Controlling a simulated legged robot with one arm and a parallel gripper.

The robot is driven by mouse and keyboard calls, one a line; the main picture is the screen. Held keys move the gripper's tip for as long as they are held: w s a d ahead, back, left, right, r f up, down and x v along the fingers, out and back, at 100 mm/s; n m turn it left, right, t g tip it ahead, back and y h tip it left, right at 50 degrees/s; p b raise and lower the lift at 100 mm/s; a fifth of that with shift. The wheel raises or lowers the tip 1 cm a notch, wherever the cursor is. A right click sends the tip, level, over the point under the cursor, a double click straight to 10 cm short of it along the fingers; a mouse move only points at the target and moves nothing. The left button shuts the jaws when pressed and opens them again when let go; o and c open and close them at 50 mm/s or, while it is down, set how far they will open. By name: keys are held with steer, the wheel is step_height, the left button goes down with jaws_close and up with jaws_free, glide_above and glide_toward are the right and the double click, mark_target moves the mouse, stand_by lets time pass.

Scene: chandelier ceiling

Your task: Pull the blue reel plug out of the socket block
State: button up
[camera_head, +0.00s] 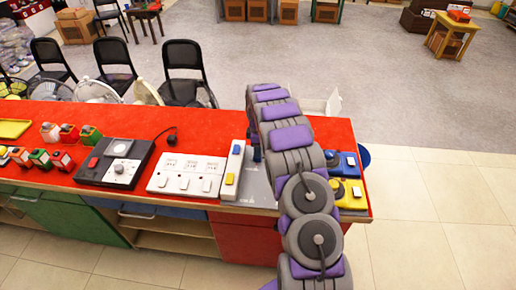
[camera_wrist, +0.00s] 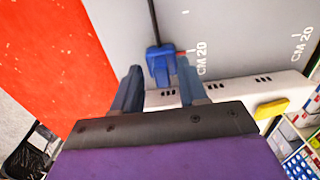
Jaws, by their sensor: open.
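The blue plug (camera_wrist: 160,66) shows in the wrist view with a dark cable running up from it. It is at the edge of the white socket block (camera_wrist: 225,95); I cannot tell how deep it sits. The block has dark slots and a yellow switch, and also shows in the head view (camera_head: 233,172). My gripper (camera_wrist: 160,88) is open, its two blue-grey fingers on either side of the line to the plug, just short of it or beside it. I see no grip on it. In the head view my arm hides much of this area.
The socket block stands on a grey board (camera_head: 259,182) on the red counter (camera_head: 200,120). A white switch panel (camera_head: 187,175) and a black device (camera_head: 115,163) stand to the left. Blue (camera_head: 345,165) and yellow (camera_head: 353,193) units are right of my arm.

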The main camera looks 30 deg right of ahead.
step_height(320, 180, up, 17)
steer(key=p, duration=0.2)
steer(key=shift+p, duration=0.35)
steer(key=shift+r, duration=0.2)
